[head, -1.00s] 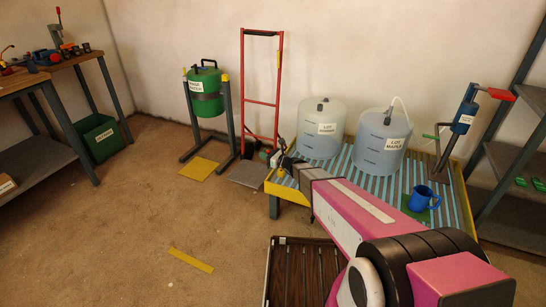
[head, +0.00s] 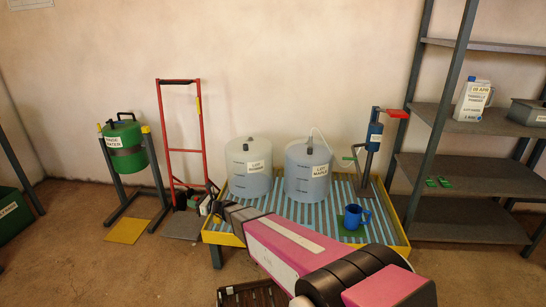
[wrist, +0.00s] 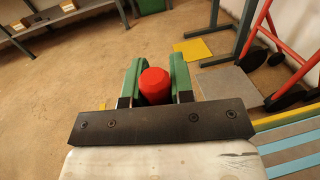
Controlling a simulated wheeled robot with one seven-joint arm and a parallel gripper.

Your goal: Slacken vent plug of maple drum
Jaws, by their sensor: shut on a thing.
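The maple drum (head: 308,180), a translucent bluish cylinder labelled LOT MAPLE, stands upright on the striped yellow-rimmed stand. A small dark fitting (head: 309,147) shows on its top, and a thin pale hose rises there; I cannot tell whether this fitting is the vent plug. My gripper (wrist: 155,87) is shut on a red round-topped piece (wrist: 155,80) between its green fingers. In the head view my gripper (head: 214,208) is at the stand's left edge, left of and apart from the maple drum; the held piece is too small to make out there.
A second drum (head: 249,175) stands left of the maple drum. A blue mug (head: 353,217) and a pump with a red handle (head: 375,140) are to the right. A red hand truck (head: 203,140) and a green drum (head: 125,150) stand left. Shelves (head: 460,160) are at right.

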